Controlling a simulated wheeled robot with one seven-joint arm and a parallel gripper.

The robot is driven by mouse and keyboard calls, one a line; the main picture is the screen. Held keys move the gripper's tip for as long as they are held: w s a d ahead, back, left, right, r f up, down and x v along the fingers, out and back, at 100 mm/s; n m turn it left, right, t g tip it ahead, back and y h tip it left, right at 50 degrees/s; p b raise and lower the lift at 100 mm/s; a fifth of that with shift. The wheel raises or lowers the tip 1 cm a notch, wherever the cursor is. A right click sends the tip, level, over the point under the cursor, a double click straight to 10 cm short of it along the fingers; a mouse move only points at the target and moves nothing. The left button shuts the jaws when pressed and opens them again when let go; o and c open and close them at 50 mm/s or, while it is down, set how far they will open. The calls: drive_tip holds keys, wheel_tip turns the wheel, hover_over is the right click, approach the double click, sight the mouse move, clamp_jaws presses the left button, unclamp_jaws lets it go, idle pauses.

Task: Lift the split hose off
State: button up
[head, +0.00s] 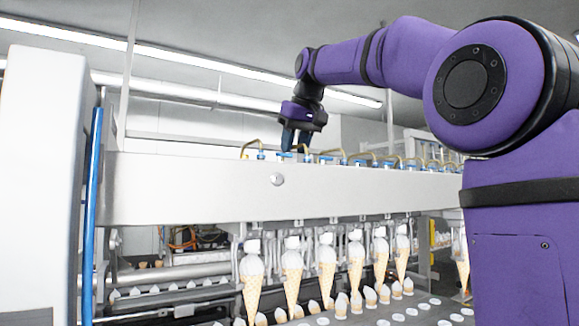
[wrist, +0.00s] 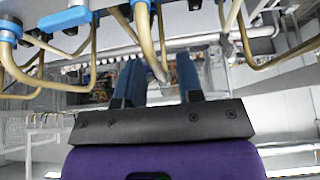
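My gripper (head: 296,138) is above the long steel beam, at the row of brass-coloured hoses with blue fittings. In the wrist view its two dark blue fingers (wrist: 158,75) stand apart, open. A tan hose (wrist: 149,45) hangs from a blue fitting (wrist: 140,4) and its lower end shows between the fingers, with gaps on both sides. I cannot tell its depth relative to the fingers. No split can be made out, so which hose is split is unclear. In the head view the gripper partly hides the hoses behind it.
More looped hoses (wrist: 60,85) are close on the left, and another hose (wrist: 245,40) is on the right. The steel beam (head: 200,190) runs below the gripper. Several filled cones (head: 292,275) hang under it.

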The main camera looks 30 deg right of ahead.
drive_tip(key=shift+c, duration=0.2)
clamp_jaws()
drive_tip(key=shift+r, duration=0.15)
drive_tip(key=shift+r, duration=2.4)
